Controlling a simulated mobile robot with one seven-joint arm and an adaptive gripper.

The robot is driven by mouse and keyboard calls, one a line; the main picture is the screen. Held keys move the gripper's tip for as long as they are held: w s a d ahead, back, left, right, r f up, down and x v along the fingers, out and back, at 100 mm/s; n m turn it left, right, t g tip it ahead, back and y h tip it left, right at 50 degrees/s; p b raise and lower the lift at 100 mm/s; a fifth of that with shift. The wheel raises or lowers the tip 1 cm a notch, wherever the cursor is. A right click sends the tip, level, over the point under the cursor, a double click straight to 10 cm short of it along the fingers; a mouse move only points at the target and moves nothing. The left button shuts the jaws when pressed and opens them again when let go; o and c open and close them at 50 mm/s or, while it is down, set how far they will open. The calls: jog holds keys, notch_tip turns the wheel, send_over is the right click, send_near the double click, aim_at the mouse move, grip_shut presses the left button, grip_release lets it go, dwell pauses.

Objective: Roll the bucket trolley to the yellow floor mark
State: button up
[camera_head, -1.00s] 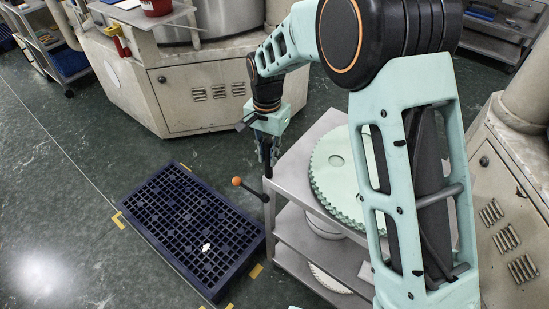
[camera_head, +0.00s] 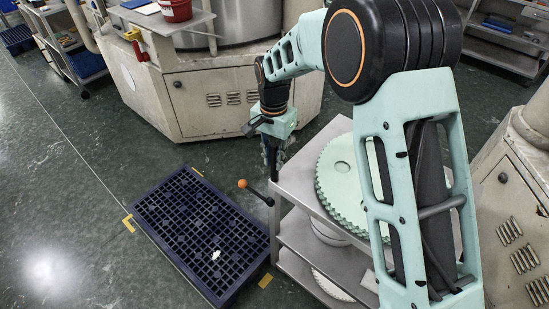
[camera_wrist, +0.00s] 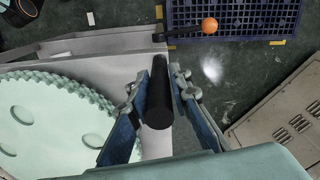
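A grey metal trolley (camera_head: 300,185) with stacked shelves stands right of centre, with large toothed pale green discs (camera_head: 345,165) on its top; I see no bucket on it. A black rod with an orange ball (camera_head: 242,184) sticks out from its left corner. My gripper (camera_head: 272,165) is at the trolley's far left corner. In the wrist view, its fingers (camera_wrist: 163,75) close around an upright black handle bar (camera_wrist: 158,100), one on each side. Yellow floor marks (camera_head: 128,223) show at corners of a dark blue grid pallet (camera_head: 180,220). My arm hides part of the trolley.
A beige machine (camera_head: 215,100) stands behind, with a red bucket (camera_head: 177,10) on a shelf at its front. Another beige cabinet (camera_head: 515,200) is close to the trolley's right. Green floor is clear left of the pallet.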

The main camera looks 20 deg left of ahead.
jog(key=o, duration=0.4)
jog(key=shift+w+a+r, duration=0.1)
jog(key=shift+w+a, duration=0.05)
jog(key=shift+a, duration=0.2)
jog(key=shift+d, duration=0.1)
notch_tip(320, 180, up, 12)
